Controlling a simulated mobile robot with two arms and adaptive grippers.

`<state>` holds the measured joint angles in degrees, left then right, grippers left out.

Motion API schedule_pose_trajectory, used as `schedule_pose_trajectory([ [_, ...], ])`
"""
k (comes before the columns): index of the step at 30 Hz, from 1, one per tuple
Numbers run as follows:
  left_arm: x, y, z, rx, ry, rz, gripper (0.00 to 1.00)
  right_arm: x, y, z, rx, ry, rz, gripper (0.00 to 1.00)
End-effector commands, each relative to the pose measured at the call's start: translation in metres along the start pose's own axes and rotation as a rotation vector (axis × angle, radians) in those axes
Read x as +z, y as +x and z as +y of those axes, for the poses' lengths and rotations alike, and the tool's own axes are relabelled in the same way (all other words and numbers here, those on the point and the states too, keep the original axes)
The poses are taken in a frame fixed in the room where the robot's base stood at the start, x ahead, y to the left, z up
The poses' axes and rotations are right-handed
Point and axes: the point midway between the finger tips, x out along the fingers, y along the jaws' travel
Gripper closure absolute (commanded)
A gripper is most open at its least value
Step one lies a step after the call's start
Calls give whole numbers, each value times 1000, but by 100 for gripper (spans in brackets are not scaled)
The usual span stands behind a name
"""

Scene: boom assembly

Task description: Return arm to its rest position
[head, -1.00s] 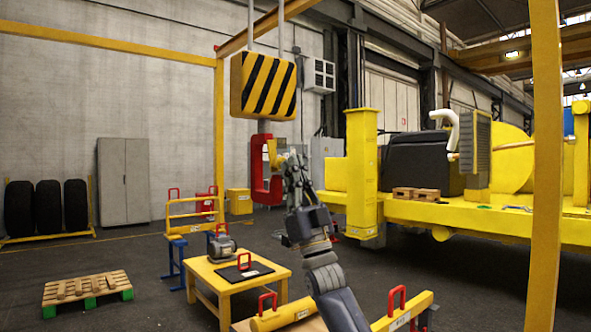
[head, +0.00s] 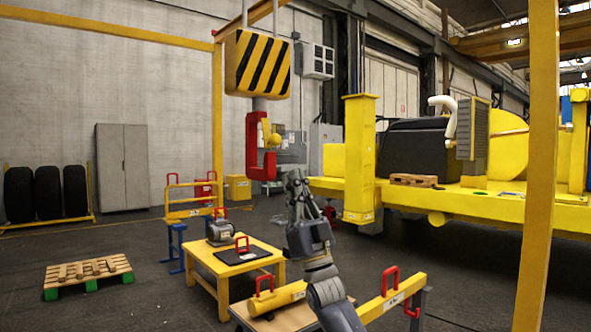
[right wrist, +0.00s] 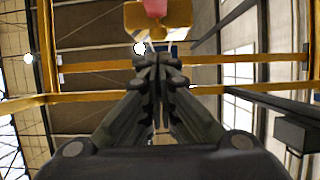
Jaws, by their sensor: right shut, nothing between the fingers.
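My right arm rises from the bottom of the head view. Its gripper (head: 294,176) is at the upper end, just right of and below the red hook (head: 251,150), and looks empty. In the right wrist view the fingers (right wrist: 157,62) are together with nothing between them. The red hook hangs under a yellow and black striped block (head: 257,64), with a small yellow piece in its opening. In the right wrist view a yellow block (right wrist: 178,14) with a pinkish-red part is beyond the fingertips. My left gripper is in neither view.
A yellow table (head: 262,257) with a grey machine part (head: 220,229) stands at lower left. A yellow beam with a red handle (head: 391,296) is right of my arm. A yellow vehicle frame (head: 480,205) fills the right, behind a yellow post (head: 541,160).

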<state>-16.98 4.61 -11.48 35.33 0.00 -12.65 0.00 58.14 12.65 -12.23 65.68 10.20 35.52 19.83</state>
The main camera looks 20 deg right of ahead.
Motion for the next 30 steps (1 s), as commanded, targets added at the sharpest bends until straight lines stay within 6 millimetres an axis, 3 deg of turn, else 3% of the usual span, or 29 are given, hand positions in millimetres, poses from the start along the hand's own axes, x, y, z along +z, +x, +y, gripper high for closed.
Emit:
schedule_pose_trajectory([
  [4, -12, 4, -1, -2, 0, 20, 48, 4, -11, 0, 0, 0, 3, 100],
  [19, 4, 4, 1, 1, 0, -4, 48, 5, -12, 0, 0, 0, 2, 100],
  [22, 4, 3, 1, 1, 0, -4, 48, 16, -20, 2, 9, -2, -24, 100],
  [26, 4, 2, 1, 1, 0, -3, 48, 58, -58, 9, 45, -10, -137, 100],
  [30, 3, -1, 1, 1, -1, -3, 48, 127, -134, 19, 105, -27, -340, 100],
])
